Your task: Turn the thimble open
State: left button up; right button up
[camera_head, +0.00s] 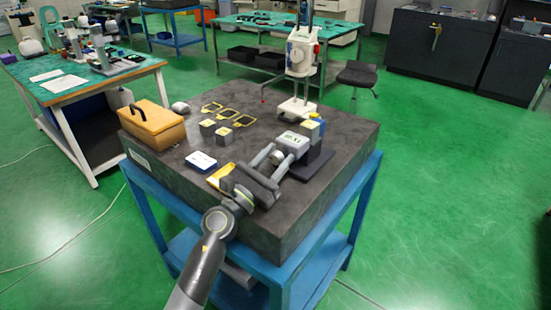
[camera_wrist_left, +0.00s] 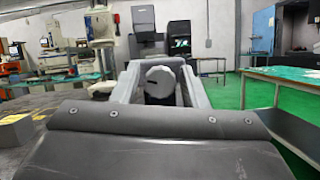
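A pale, round, ridged knob, which looks like the thimble (camera_wrist_left: 159,80), shows in the left wrist view between the two fingers of my left gripper (camera_wrist_left: 160,88). Narrow gaps seem to lie on both sides of it; I cannot tell whether a finger touches it. The thimble is small and partly hidden by the fingers there. My right gripper is not in view.
The dark granite block (camera_head: 225,190) stands on a blue frame (camera_head: 365,200). It holds an orange case (camera_head: 153,126), small grey blocks (camera_head: 224,136), yellow-edged pieces (camera_head: 227,114), a blue-white card (camera_head: 201,161) and a white stand instrument (camera_head: 301,55). The green floor at right is free.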

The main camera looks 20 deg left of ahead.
pick_arm(q)
jog(key=c, duration=0.7)
jog(key=shift+c, duration=0.2)
